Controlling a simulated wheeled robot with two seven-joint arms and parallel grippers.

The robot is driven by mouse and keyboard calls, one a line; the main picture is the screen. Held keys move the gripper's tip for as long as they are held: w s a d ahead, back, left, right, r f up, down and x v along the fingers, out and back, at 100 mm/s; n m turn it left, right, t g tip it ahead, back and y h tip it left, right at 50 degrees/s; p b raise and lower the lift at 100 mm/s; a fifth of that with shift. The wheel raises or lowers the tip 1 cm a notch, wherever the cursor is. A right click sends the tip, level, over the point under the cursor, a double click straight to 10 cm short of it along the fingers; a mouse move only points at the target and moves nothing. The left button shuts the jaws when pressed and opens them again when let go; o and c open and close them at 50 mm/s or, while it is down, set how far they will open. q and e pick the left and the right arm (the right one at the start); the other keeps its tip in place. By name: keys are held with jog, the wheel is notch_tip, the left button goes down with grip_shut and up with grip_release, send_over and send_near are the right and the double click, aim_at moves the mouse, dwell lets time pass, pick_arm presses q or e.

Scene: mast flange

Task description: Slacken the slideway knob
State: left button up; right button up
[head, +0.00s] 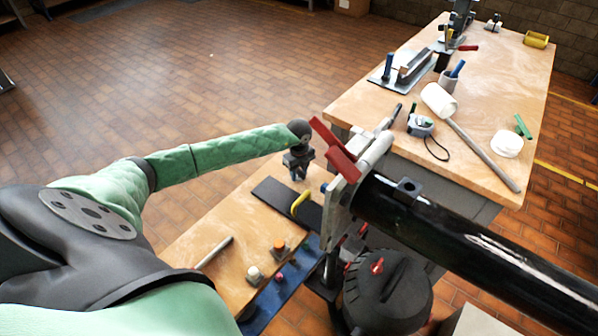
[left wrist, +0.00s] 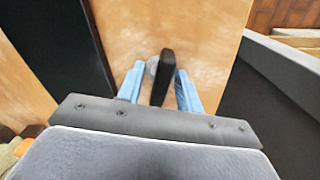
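My left gripper (head: 297,178) points down over the far end of the wooden bench, beside the dark strip. In the left wrist view its two light blue fingers (left wrist: 160,92) stand apart, on either side of a black upright bar-shaped knob (left wrist: 165,72). The right finger is very close to the knob; I cannot tell whether it touches. A grey round part (left wrist: 152,66) sits at the knob's left side. In the head view my gripper hides the knob. My right gripper is not in view.
A dark strip (head: 270,193) with a yellow handle (head: 300,203) lies beside the gripper. A rod (head: 214,252) lies on the near bench.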

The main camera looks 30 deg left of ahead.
pick_arm(q)
jog(key=shift+r, duration=0.1)
jog(key=shift+r+p, duration=1.35)
jog(key=shift+r, duration=1.15)
